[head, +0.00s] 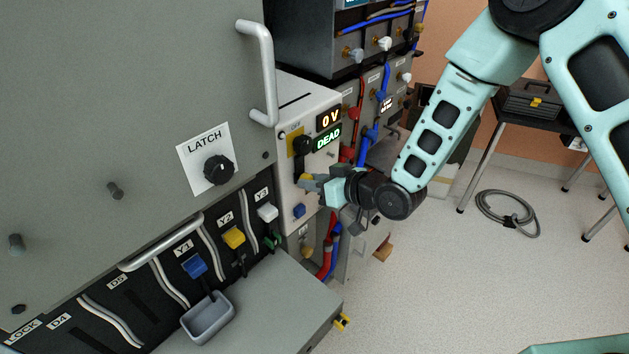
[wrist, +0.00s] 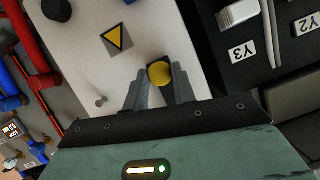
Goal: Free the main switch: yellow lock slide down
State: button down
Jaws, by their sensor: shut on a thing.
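The yellow lock slide (head: 304,177) shows as a small yellow knob on the white panel, below the black main switch knob (head: 303,145) with its yellow plate. My gripper (head: 314,185) reaches it from the right. In the wrist view my gripper (wrist: 160,88) has a finger on each side of the round yellow slide knob (wrist: 159,73), shut on it. The fingers partly hide the slot around the knob. A black knob (wrist: 57,10) is partly cut off at the wrist view's top left.
The panel displays (head: 329,119) read "0 V" and "DEAD". Red and blue cables (head: 366,140) run close on the right. A grey drawer front with handle (head: 160,245) and coloured plugs is at left. Open floor lies right.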

aim_at(298, 189)
notch_tip(298, 189, down, 3)
jog(key=shift+f+b, duration=0.15)
jog(key=shift+b, duration=1)
jog(key=shift+d, duration=0.1)
jog(key=c, duration=1.1)
grip_release()
jog(key=shift+c, duration=0.2)
jog(key=p+v, duration=0.7)
jog(key=v, duration=1)
jog(key=shift+r, duration=0.25)
